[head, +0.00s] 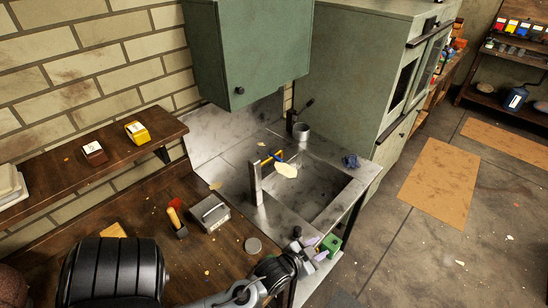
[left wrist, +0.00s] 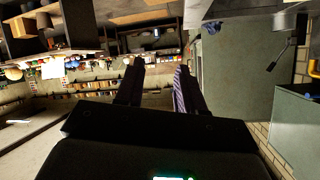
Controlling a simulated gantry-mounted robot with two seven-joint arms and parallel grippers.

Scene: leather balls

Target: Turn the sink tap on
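The metal sink (head: 330,207) is set in a stained steel counter in the middle of the head view. A squared steel upright (head: 256,185) stands at its left side, with a small blue and yellow piece (head: 274,156) near its top. A dark fixture with a lever (head: 302,108) stands at the back; a dark lever also shows in the left wrist view (left wrist: 283,52). I cannot tell which is the tap. My left gripper (head: 314,248) is in front of the sink, apart from both. My right gripper is not in view.
A grey cup (head: 301,132) stands behind the basin and a blue crumpled thing (head: 351,161) lies at its right edge. A green wall cabinet (head: 248,50) hangs above. A metal box (head: 209,214) sits on the wooden bench at left. The floor at right is open.

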